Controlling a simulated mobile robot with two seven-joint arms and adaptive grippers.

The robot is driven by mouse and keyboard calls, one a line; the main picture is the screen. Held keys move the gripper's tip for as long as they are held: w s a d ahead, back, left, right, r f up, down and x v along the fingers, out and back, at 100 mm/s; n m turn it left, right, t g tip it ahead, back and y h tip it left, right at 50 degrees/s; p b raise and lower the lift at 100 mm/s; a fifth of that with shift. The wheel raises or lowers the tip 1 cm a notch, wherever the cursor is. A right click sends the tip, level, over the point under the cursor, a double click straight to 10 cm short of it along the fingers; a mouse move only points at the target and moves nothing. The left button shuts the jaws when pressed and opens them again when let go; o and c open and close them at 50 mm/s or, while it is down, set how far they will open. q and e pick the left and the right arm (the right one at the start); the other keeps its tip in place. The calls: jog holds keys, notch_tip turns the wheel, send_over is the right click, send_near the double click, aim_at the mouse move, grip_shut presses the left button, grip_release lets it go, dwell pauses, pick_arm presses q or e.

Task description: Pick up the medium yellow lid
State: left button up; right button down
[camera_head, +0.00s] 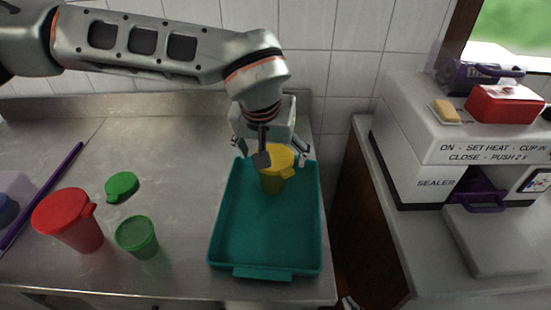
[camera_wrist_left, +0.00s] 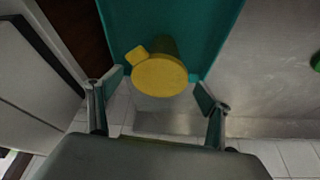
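The yellow lid (camera_head: 280,153) sits on a yellow cup (camera_head: 271,183) at the far end of the teal tray (camera_head: 265,245). My left gripper (camera_head: 271,152) is at this lid, with one finger on either side. In the left wrist view the lid (camera_wrist_left: 159,76) lies just ahead of the fingertips (camera_wrist_left: 158,86), with its tab pointing up and left. The fingers are spread apart and hold nothing; gaps show on both sides of the lid. The cup is partly hidden under the lid. A small part of what may be my right gripper (camera_head: 348,303) shows at the bottom edge.
A red lidded cup (camera_head: 75,225), a green cup (camera_head: 137,237) and a loose green lid (camera_head: 122,187) are left of the tray. A purple stick (camera_head: 45,193) lies at far left. A sealer (camera_head: 437,183) stands on the right counter, across a gap.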

pick_arm(q)
jog(key=c, duration=0.5)
